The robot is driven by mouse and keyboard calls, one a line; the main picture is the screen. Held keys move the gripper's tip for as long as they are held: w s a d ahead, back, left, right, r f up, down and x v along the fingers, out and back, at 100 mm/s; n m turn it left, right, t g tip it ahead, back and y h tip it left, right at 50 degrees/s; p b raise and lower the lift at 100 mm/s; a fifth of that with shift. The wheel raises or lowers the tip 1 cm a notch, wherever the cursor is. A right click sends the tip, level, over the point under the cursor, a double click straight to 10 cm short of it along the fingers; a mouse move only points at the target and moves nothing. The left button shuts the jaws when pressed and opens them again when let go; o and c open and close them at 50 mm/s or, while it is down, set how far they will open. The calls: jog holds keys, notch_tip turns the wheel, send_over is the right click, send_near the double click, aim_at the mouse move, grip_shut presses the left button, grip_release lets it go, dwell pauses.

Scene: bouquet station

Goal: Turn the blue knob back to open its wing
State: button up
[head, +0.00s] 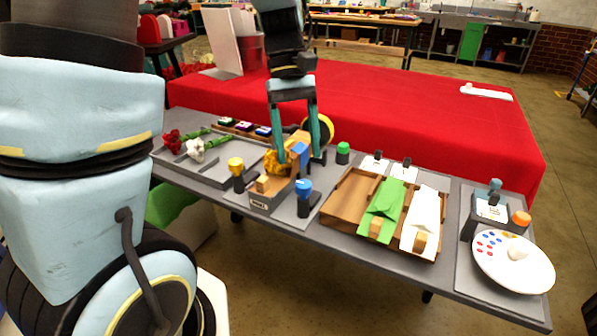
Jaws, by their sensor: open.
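The blue knob (304,186) sits on a dark post at the front right corner of the wrapping fixture, on the grey table. My gripper (299,156) points down, open, with its two fingers apart over the fixture, behind and above the blue knob. A tan and blue piece (300,150), perhaps a wing, shows between and just below the fingers. I cannot tell whether the fingers touch it. A yellow knob (236,166) stands at the fixture's left and a green knob (343,148) at its right rear. The fixture's middle is partly hidden by my fingers.
A grey tray (222,176) with red and white flowers lies to the left. A wooden tray (345,202) with green and white sleeves stands to the right. A round palette (515,268) is at the far right. A red-covered table (420,120) lies behind.

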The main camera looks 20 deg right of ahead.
aim_at(303, 182)
jog(key=x, duration=0.5)
jog(key=shift+s+f, duration=0.2)
jog(key=shift+f, duration=0.15)
grip_shut()
